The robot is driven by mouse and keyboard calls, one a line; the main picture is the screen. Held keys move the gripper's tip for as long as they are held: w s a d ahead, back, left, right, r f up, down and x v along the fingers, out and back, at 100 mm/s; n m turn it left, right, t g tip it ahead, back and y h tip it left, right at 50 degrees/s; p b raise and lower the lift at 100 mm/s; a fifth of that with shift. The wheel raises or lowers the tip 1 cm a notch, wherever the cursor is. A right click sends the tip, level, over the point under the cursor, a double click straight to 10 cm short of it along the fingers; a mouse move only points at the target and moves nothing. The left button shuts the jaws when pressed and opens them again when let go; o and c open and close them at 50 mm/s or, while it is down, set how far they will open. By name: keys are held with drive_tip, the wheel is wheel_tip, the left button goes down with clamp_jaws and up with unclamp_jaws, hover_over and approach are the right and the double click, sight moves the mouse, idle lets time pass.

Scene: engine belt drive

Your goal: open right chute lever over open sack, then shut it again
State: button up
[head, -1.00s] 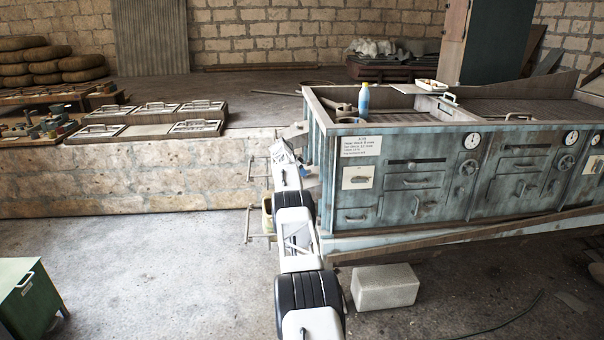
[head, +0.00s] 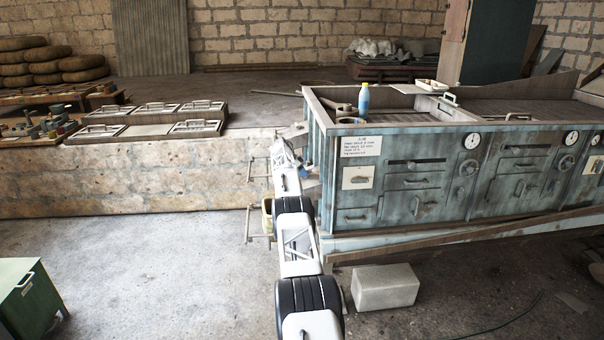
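My white arm with black bands reaches up from the bottom middle to the left end of a blue-grey metal machine (head: 400,190). My gripper (head: 302,172) is small there, partly hidden by my own arm links, and its fingers cannot be made out. A grey sloped metal piece (head: 296,130), perhaps a chute, sticks out from the machine's left end beside the arm. Thin pale bars (head: 257,169) stand out left of the arm; I cannot tell which is the right lever. A yellowish container or sack (head: 267,214) is mostly hidden behind the arm, and its opening is unclear.
A pale block (head: 385,287) lies on the floor right of the arm. A stone ledge (head: 130,175) bearing trays runs along the left. A blue bottle (head: 364,98) stands on the machine. A green cabinet (head: 28,295) is at lower left. The floor between is clear.

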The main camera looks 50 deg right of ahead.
drive_tip(key=shift+o, duration=0.3)
drive_tip(key=v, duration=0.7)
drive_tip(key=shift+w+a+r, duration=0.15)
drive_tip(key=shift+w+r, duration=0.05)
drive_tip(key=shift+r, duration=0.05)
drive_tip(key=shift+n, duration=0.3)
drive_tip(key=c, duration=0.9)
drive_tip(key=shift+s+d+f+n+t+y, duration=0.1)
drive_tip(key=shift+d+f+n+t+y, duration=0.15)
drive_tip(key=shift+n, duration=0.35)
drive_tip(key=shift+s+d+f+n+t+y, duration=0.1)
drive_tip(key=shift+d+n+t+y, duration=0.2)
drive_tip(key=shift+n, duration=0.3)
clamp_jaws()
drive_tip(key=shift+w+d+r+n+t+y, duration=0.1)
drive_tip(key=shift+d+n+t+y, duration=0.65)
drive_tip(key=shift+n, duration=1.45)
drive_tip(key=shift+w+d+r+n+t+y, duration=0.1)
drive_tip(key=shift+d+n+t+y, duration=0.15)
drive_tip(key=shift+n+t, duration=1.45)
drive_tip(key=shift+w+d+r+n+t+y, duration=0.1)
drive_tip(key=shift+d+n+t+y, duration=0.4)
drive_tip(key=shift+n, duration=2.2)
